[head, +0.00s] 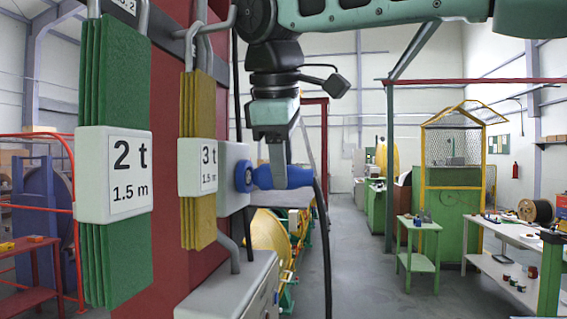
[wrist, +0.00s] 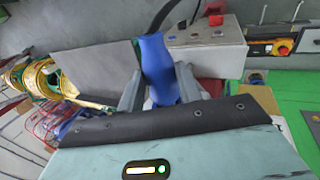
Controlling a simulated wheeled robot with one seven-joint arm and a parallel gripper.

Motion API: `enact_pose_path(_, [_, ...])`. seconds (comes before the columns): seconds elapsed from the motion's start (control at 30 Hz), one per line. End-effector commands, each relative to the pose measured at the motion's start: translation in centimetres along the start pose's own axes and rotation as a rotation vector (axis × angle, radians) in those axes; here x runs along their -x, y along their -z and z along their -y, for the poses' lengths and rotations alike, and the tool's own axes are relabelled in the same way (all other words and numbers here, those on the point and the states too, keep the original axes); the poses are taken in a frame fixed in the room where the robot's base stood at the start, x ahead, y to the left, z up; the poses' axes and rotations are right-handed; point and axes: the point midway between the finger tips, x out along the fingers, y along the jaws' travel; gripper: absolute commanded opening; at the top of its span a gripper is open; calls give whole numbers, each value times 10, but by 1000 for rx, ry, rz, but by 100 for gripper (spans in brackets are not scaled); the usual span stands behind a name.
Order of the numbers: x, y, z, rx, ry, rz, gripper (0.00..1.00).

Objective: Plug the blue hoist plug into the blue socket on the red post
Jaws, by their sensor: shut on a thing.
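The blue hoist plug (head: 288,177) lies roughly level in my gripper (head: 277,163), which comes down on it from above. A black cable (head: 325,240) hangs from the plug's right end. The blue socket (head: 242,176) sits on a grey box (head: 233,152) beside the red post (head: 165,110). The plug's left end is in line with the socket and appears to meet it; I cannot tell whether it is inside. In the wrist view the blue plug (wrist: 160,68) stands between the two fingers of my gripper (wrist: 160,92).
A green sling marked 2 t (head: 115,240) and a yellow sling marked 3 t (head: 199,100) hang left of the socket. A grey box (head: 230,290) is below it. The aisle (head: 360,260) to the right is clear, with a green stand (head: 418,226) and workbench (head: 510,235) beyond.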

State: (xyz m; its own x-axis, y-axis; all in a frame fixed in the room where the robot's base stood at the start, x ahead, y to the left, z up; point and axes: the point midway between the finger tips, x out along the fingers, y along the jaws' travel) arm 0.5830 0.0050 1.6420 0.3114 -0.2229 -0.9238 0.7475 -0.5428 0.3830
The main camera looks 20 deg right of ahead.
Motion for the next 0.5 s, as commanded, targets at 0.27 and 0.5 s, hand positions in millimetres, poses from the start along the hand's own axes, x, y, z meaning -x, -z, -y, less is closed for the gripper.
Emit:
enact_pose_path(0.27, [1,7,-1,1,-1,0,9])
enact_pose_path(0.5, [1,13,0,2,0,0,9])
